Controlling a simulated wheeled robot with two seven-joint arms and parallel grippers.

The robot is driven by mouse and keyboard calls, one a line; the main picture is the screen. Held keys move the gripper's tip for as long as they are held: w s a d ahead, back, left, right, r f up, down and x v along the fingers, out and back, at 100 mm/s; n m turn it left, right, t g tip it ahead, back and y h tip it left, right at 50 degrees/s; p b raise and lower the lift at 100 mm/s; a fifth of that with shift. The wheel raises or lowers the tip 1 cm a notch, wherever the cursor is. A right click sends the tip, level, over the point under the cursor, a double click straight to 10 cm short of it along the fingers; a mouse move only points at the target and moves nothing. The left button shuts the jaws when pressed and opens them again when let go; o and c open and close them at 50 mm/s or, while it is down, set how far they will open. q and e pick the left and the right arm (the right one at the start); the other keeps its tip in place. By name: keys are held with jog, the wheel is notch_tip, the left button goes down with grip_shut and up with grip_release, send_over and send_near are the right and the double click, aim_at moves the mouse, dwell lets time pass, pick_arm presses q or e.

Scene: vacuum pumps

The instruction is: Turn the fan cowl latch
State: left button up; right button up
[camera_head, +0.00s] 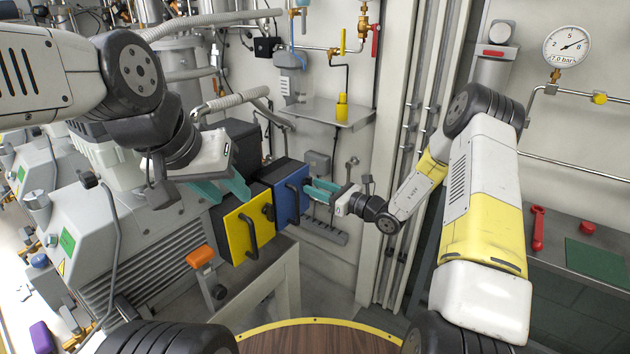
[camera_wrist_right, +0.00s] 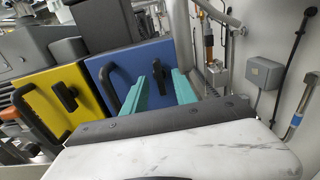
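A blue square cover (camera_head: 283,208) with a black bar handle (camera_head: 292,203) stands beside a yellow cover (camera_head: 236,233) with its own handle (camera_head: 249,238) and a small black latch (camera_head: 268,211). The blue cover also shows in the right wrist view (camera_wrist_right: 133,58). I cannot tell which is the fan cowl. My right gripper (camera_head: 310,191) is open at the right part of the blue cover's face. My left gripper (camera_head: 228,189) is open above the yellow cover.
Grey pump housings and hoses fill the left. An orange-topped lever (camera_head: 201,257) stands left of the yellow cover. A wall shelf (camera_head: 325,112) holds a yellow bottle (camera_head: 342,107). Vertical pipes are near my right arm. A grey box (camera_wrist_right: 265,73) is on the wall.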

jog(key=shift+s+d, duration=0.3)
jog(key=shift+d, duration=0.15)
jog(key=v, duration=0.6)
dwell(0.4)
jog(key=s+a+r+n+g+h, duration=0.25)
jog(key=s+r+n+g, duration=0.25)
jog(key=s+r+n, duration=0.3)
jog(key=s+a+r+n+g+h, duration=0.1)
jog(key=s+a+r+n+g, duration=0.2)
jog(key=s+r+n+g, duration=0.5)
jog(key=s+d+r+n+t+h, duration=0.3)
jog(key=s+d+n+t+h, duration=0.1)
jog(key=s+d, duration=0.2)
jog(key=s+d+r+n+t+h, duration=0.3)
jog(key=s+d+n+t+h, duration=0.1)
jog(key=s+d, duration=0.3)
jog(key=shift+s+d+r+n+t+h, duration=0.25)
jog(key=shift+s+n+h, duration=0.2)
jog(key=shift+s+n, duration=0.55)
jog(key=shift+s+a, duration=0.1)
jog(key=shift+s, duration=0.05)
